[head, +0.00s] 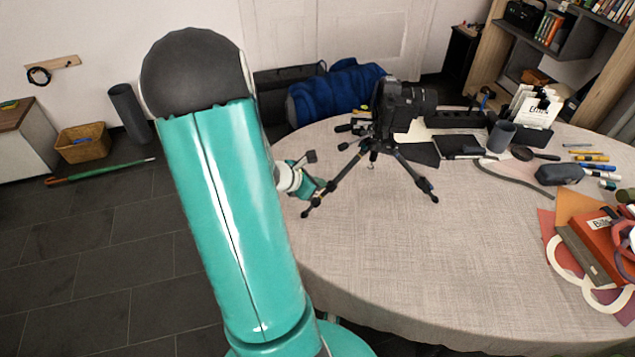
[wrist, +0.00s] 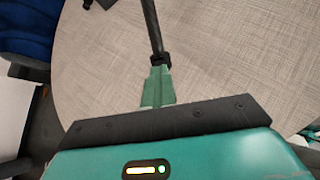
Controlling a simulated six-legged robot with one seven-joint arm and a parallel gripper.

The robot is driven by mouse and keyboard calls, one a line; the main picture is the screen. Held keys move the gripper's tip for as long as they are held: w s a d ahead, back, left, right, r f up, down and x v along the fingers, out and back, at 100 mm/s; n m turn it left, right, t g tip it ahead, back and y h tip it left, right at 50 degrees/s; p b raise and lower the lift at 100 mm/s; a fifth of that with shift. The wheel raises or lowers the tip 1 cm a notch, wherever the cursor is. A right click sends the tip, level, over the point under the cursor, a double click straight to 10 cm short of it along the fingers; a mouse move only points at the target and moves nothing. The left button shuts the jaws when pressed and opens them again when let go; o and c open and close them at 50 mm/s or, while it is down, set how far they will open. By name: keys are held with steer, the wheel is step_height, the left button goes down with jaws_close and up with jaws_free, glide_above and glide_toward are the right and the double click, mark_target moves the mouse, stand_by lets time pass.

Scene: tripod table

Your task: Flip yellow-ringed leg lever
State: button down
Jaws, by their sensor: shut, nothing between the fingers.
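A black tripod (head: 372,155) stands on the table with a camera (head: 403,105) on top. One leg slants down to the left, another to the right. My gripper (head: 318,186) is beside the left leg, partly hidden behind my arm. In the wrist view my gripper (wrist: 158,70) is shut and empty, its green fingertips at a black collar or lever (wrist: 160,59) on a dark tripod leg (wrist: 151,25). I cannot tell whether they touch. No yellow ring can be made out in either view.
The round cloth-covered table (head: 430,260) is clear in front of the tripod. A blue bundle (head: 335,90) is behind the table.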

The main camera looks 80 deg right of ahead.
steer(key=shift+s+d+r, duration=0.3)
steer(key=shift+d+r, duration=0.05)
steer(key=shift+r, duration=0.15)
stand_by(0.4)
steer(key=shift+s+d+r, duration=0.15)
steer(key=c, duration=1.9)
jaws_free()
steer(key=shift+s+d+r+v, duration=0.1)
steer(key=shift+r+v, duration=0.05)
steer(key=shift+v, duration=0.8)
steer(key=shift+s+d+r+v, duration=0.1)
steer(key=shift+r+v, duration=0.1)
steer(key=shift+v, duration=0.8)
steer(key=shift+s+d+r+v, duration=0.1)
steer(key=shift+s+r+v, duration=0.05)
steer(key=shift+v, duration=0.8)
